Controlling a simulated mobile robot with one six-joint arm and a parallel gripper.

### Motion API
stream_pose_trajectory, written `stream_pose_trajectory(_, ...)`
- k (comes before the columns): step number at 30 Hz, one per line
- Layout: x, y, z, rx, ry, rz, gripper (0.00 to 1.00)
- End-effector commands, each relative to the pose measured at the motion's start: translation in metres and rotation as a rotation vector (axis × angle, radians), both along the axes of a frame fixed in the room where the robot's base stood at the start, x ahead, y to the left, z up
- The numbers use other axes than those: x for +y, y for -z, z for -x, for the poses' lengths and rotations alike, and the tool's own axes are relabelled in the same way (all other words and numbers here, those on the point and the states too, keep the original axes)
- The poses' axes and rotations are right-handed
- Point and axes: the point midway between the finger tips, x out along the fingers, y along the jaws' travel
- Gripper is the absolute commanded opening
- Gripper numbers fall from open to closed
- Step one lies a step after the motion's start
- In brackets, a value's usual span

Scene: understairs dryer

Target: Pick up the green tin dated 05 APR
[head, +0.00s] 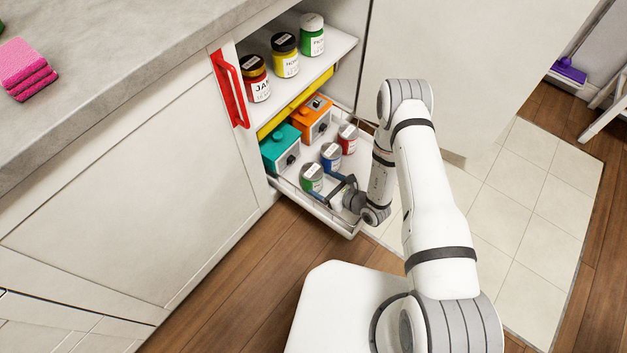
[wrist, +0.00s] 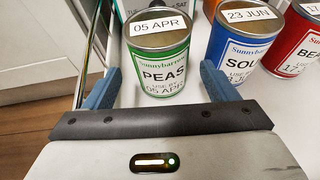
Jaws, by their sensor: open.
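The green tin (wrist: 160,68) stands upright in the wrist view, with "05 APR" on its lid label and "PEAS" on its side. In the head view the green tin (head: 311,178) is at the near left of the pulled-out drawer. My gripper (wrist: 158,85) is open, its two blue fingers pointing at the tin, one toward each side of it. In the head view my gripper (head: 333,190) is low over the drawer, beside the green tin.
A blue tin (wrist: 238,45) dated 23 JUN stands close right of the green tin, with a red tin (wrist: 300,45) beyond. A teal box (head: 281,150) and an orange box (head: 312,117) stand behind. The drawer's rail (wrist: 92,50) runs close by the left finger. Jars (head: 285,56) stand on the shelf above.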

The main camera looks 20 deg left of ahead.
Motion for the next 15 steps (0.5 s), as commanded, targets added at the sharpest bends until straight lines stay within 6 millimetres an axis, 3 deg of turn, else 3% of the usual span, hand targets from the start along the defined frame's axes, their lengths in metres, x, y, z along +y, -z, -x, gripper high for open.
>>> stream_pose_trajectory(15, 0.051, 0.025, -0.027, 0.001, -0.002, 0.000, 0.80)
